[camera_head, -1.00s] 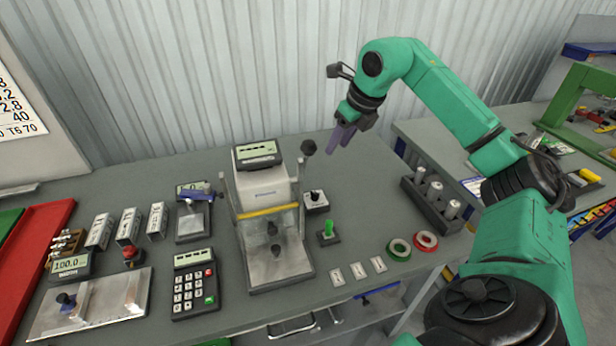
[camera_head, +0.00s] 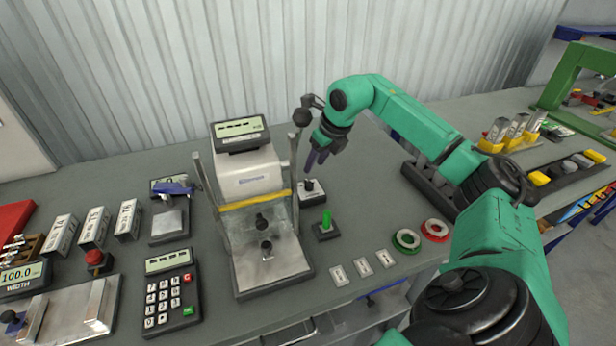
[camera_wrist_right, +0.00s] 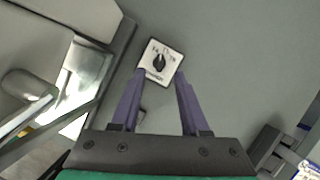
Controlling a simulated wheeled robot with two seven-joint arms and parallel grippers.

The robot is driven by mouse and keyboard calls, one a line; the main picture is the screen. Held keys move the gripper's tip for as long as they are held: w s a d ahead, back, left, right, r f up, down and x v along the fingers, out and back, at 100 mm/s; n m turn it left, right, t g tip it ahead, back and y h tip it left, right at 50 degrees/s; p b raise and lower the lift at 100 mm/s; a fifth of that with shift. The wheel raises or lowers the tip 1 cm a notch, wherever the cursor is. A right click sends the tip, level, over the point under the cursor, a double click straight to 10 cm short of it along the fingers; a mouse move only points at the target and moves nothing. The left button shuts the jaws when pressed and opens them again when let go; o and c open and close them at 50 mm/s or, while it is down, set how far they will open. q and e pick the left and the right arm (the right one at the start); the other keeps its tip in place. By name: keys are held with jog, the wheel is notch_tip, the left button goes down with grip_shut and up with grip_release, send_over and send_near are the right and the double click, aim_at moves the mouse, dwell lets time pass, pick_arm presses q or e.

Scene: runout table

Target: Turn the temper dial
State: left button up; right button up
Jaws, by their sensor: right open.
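The temper dial is a black knob on a small white-topped box (camera_head: 313,193) right of the press-like machine in the head view. In the right wrist view the dial (camera_wrist_right: 159,62) shows its black pointer knob on a white plate with printed marks. My right gripper (camera_head: 313,163) hangs just above and behind the dial. In the right wrist view its two purple fingers (camera_wrist_right: 160,80) are spread apart and empty. The dial lies just beyond the fingertips, roughly midway between them. My left gripper is not in either view.
The machine (camera_head: 262,215) with its upright posts stands close left of the dial. A box with a green lever (camera_head: 326,222) sits in front of it. Green (camera_head: 406,240) and red (camera_head: 435,230) rings lie to the right. A keypad (camera_head: 171,292) stands at front left.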

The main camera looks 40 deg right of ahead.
aim_at(306, 181)
jog(key=p+x, duration=0.1)
jog(key=x, duration=0.6)
jog(key=shift+w+f, duration=0.1)
jog(key=shift+f, duration=0.05)
jog(key=shift+w+f, duration=0.1)
jog(key=shift+f, duration=0.2)
grip_shut()
jog(key=shift+f+n+b, duration=0.1)
jog(key=shift+n+b, duration=0.25)
jog(key=shift+n, duration=0.15)
jog(key=shift+n+y, duration=0.4)
jog(key=shift+n, duration=0.2)
jog(key=shift+r+n+y+b, duration=0.2)
jog(key=shift+n+y+b, duration=0.2)
jog(key=shift+n, duration=0.7)
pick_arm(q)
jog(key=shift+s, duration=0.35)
pick_arm(e)
grip_release()
